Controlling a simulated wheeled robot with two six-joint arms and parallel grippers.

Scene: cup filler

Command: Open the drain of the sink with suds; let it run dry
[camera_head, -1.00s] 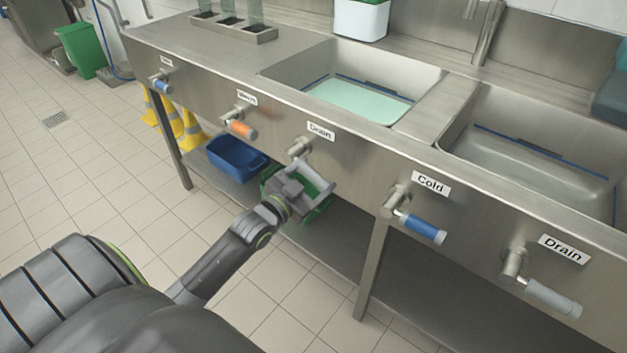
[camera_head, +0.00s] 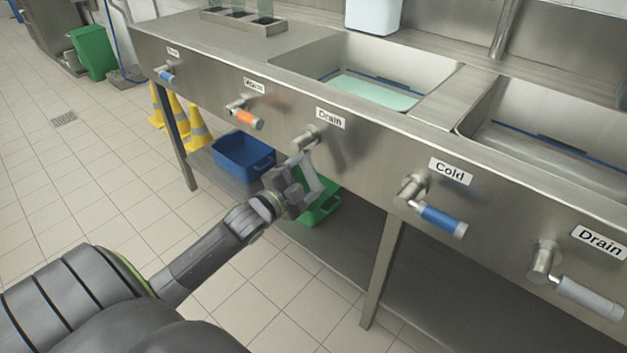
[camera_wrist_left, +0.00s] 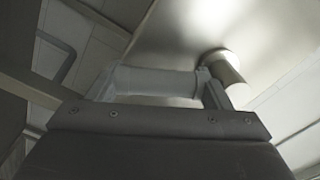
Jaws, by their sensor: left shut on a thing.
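The left sink (camera_head: 322,65) holds pale green liquid (camera_head: 372,92); I cannot make out foam on it. Its drain valve (camera_head: 306,141) is on the front panel, beside a "Drain" label (camera_head: 331,119). My left gripper (camera_head: 304,190) is shut on the grey drain handle (camera_head: 313,172), which points steeply down from the valve. In the left wrist view the handle's grey grip (camera_wrist_left: 155,82) lies across the gripper, with the round valve stem (camera_wrist_left: 228,72) at its right end. The fingertips are partly hidden. My right gripper is not in view.
The right sink (camera_head: 480,108) has a grey drain handle (camera_head: 590,298). A blue "Cold" handle (camera_head: 442,220) and an orange handle (camera_head: 247,120) flank my gripper. A blue bin (camera_head: 243,158) and a green bin (camera_head: 322,208) sit on the lower shelf. A table leg (camera_head: 383,270) stands to the right.

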